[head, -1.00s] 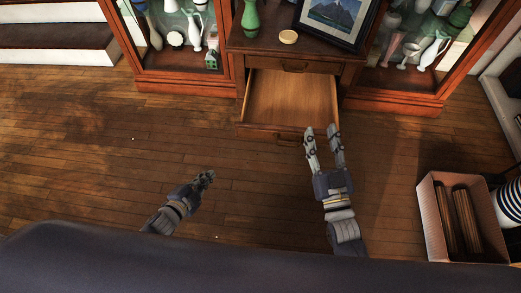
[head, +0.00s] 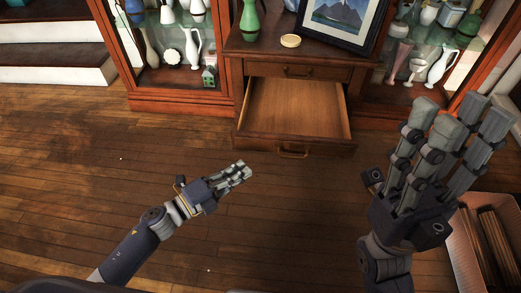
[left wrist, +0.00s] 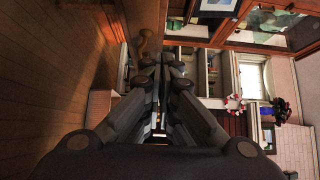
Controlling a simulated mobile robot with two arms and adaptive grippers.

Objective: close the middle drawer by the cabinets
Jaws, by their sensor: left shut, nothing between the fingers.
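The wooden cabinet (head: 300,52) stands between two glass display cabinets in the head view. Its middle drawer (head: 295,105) is pulled out and looks empty, with a metal handle (head: 293,153) on its front. The drawer above it (head: 300,71) is shut. My left gripper (head: 244,169) is shut and empty, in front of the open drawer and a little left of its handle, apart from it. Its closed fingers (left wrist: 158,64) also show in the left wrist view. My right gripper (head: 455,110) is open and empty, raised to the right of the drawer, its fingers spread.
A green vase (head: 249,22), a round cream box (head: 291,41) and a framed picture (head: 340,20) stand on the cabinet top. Glass display cabinets (head: 180,104) flank it. A pinkish box (head: 466,262) sits at the lower right. The wooden floor in front is clear.

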